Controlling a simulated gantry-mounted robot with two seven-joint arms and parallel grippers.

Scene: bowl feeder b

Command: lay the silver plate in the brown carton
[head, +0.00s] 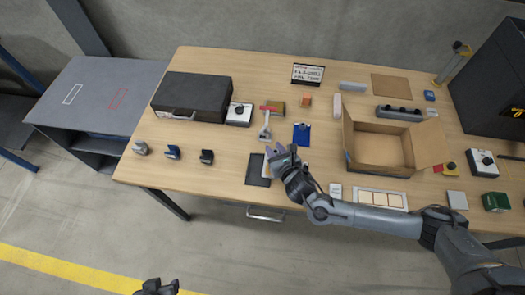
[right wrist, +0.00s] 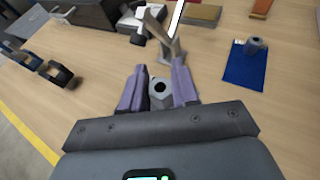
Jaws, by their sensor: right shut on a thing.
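The brown carton (head: 350,150) stands open on the right half of the table, flaps spread, its visible floor bare. A small silver-grey square plate (head: 457,200) lies on the table to the right below the carton; it looks like the silver plate. My right gripper (head: 277,155) is well left of the carton, over the table's front middle. In the right wrist view its purple fingers (right wrist: 159,88) are shut on a small grey piece with a dark hole (right wrist: 159,96). My left gripper (head: 157,287) is at the bottom edge, away from the table; its jaws are unclear.
A blue cloth (head: 302,134) with a grey hexagonal part and a dark mat (head: 257,171) lie near my right gripper. A black case (head: 191,96) stands at the left. A tray with pale squares (head: 380,199) lies before the carton.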

